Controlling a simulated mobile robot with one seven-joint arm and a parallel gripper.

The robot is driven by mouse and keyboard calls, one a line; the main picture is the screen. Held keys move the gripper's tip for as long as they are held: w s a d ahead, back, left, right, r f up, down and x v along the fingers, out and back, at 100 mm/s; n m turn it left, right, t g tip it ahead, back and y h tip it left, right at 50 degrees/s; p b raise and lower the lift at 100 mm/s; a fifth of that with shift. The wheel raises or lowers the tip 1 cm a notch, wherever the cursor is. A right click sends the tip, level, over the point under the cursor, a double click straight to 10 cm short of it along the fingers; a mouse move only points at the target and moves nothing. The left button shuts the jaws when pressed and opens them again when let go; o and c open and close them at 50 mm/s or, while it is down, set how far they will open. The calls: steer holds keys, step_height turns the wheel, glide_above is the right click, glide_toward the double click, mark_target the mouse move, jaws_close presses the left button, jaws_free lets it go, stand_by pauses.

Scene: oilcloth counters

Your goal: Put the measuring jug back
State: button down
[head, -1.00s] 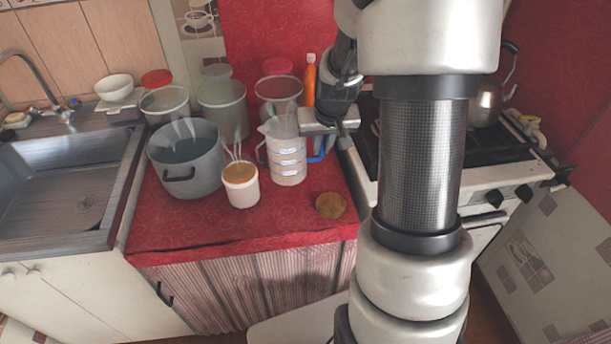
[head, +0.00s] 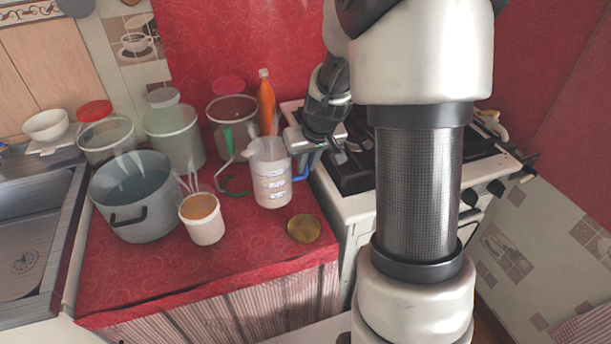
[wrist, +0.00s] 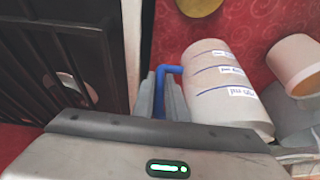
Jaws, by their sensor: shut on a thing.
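The measuring jug (head: 270,182) is whitish and translucent, with printed label bands and a blue handle (head: 303,168) on its right side. It is upright over the red counter, near the stove side. I cannot tell whether its base touches the cloth. My gripper (head: 318,150) comes in from the right and is shut on the blue handle. In the wrist view the jug (wrist: 222,85) lies right of the fingers (wrist: 165,98), with the handle between them. The fingertips are partly hidden.
A brown disc (head: 304,228) lies in front of the jug. A white tub (head: 204,226), a grey pot (head: 135,197) and a thin green item (head: 228,145) stand to its left. Bins and an orange bottle (head: 266,105) are behind. The stove (head: 350,200) is at right.

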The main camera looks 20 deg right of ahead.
mark_target(307, 173)
steer(key=shift+f+b, duration=0.3)
steer(key=shift+f, duration=1.35)
steer(key=shift+f, duration=0.15)
steer(key=c, duration=1.8)
jaws_free()
steer(key=shift+o, duration=0.2)
